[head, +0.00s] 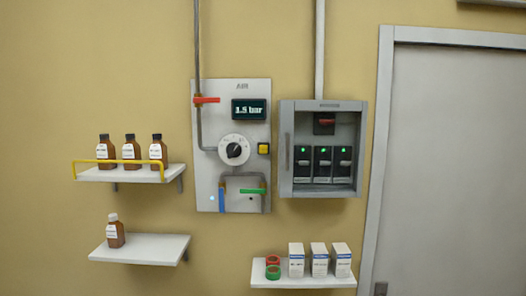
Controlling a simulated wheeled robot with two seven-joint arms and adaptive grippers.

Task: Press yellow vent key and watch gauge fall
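The yellow vent key (263,149) is a small square button on the grey AIR panel (206,130), right of a round knob. The gauge (249,110) is a dark digital display near the top of the panel; it appears to read 1.5 bar, though the first digit is blurred. The white knob (234,150) has a dark centre and sits left of the key. Neither of my grippers shows in the head view, and nothing touches the key.
A red lever (207,100), a blue handle (222,199) and a green handle (252,191) surround the key. An open breaker box (286,150) stands close right. Shelves below hold brown bottles (130,150), white boxes (319,261) and tape rolls (273,272). A door (455,170) is at right.

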